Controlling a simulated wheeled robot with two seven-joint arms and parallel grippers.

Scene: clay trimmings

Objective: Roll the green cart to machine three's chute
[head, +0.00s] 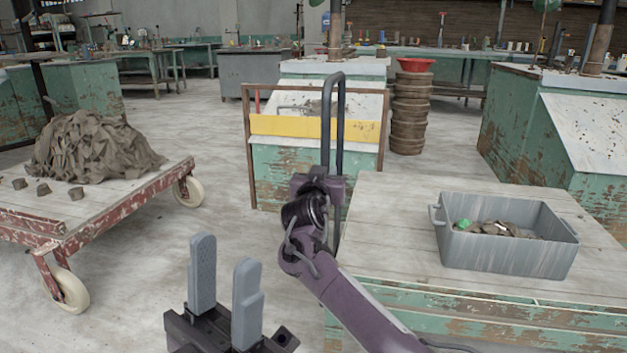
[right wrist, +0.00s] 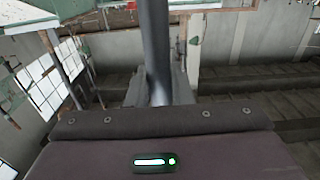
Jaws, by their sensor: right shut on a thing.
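A wooden-topped, green-sided body (head: 385,215) stands at the right front in the head view; its wheels are not in view, so I cannot tell whether it is the green cart. A tall dark looped handle (head: 340,110) rises at its left edge; I cannot tell whether they are joined. My right gripper (head: 318,190) is shut on this handle, and a grey bar (right wrist: 157,50) stands upright at the jaws in the right wrist view. My left gripper (head: 225,250) is open and empty over the floor. No machine number is readable.
A grey tub (head: 505,257) with clay scraps sits on the wooden top. A red-framed cart (head: 110,205) with a clay heap (head: 90,147) stands left. A green machine with a yellow bar (head: 315,126) is ahead, stacked brown rings (head: 408,115) beside it. Floor left of centre is clear.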

